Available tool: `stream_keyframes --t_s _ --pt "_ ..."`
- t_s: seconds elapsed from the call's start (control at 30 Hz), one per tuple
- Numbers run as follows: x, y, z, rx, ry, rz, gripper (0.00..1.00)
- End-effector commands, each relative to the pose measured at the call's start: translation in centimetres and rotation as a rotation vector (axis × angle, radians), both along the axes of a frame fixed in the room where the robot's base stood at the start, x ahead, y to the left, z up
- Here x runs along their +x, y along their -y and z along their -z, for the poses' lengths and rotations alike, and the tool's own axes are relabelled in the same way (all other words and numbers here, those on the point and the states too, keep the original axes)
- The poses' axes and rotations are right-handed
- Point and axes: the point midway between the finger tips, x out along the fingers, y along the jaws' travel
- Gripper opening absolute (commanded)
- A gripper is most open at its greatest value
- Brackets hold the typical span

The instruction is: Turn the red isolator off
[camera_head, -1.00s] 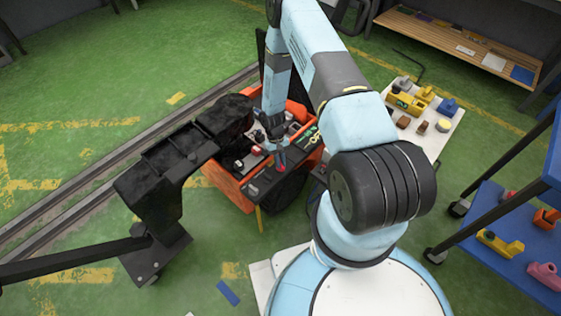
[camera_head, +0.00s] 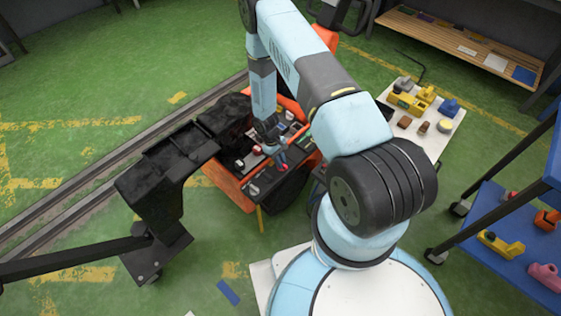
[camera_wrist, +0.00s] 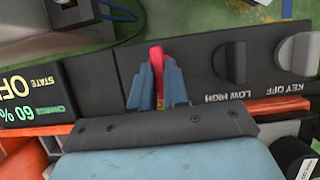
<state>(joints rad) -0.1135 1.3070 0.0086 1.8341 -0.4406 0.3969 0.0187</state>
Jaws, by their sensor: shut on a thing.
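The red isolator handle (camera_wrist: 156,57) stands up from a dark control panel (camera_wrist: 195,62) in the wrist view. The blue-grey fingers of my gripper (camera_wrist: 158,82) are shut on it, one on each side. In the head view my gripper (camera_head: 279,160) is down at the panel of the orange machine (camera_head: 228,184), with a bit of red at its tips. The fingers hide the isolator's base. A display (camera_wrist: 35,97) left of the handle reads "STATE OFF" and "60%", upside down.
Right of the handle are a knob marked LOW HIGH (camera_wrist: 230,62) and one marked KEY OFF (camera_wrist: 298,55). A black bracket-like structure (camera_head: 165,172) stands left of the machine. A white table (camera_head: 437,136) with parts is at the right.

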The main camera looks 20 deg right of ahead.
Motion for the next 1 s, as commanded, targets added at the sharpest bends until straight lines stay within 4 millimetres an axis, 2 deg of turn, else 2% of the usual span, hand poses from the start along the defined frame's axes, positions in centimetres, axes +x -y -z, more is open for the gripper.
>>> stream_keyframes --t_s 0.23,0.27,0.53,0.83,1.0 --pt "0.3 0.0 -0.1 0.0 0.006 -0.001 0.0" --pt "0.3 0.0 -0.1 0.0 0.006 -0.001 0.16" --pt "0.1 0.0 0.0 0.0 0.002 0.0 0.4" --pt "0.2 0.0 -0.3 0.0 0.002 0.001 0.4" --pt "0.8 -0.4 -2.0 0.0 0.003 0.001 0.4"
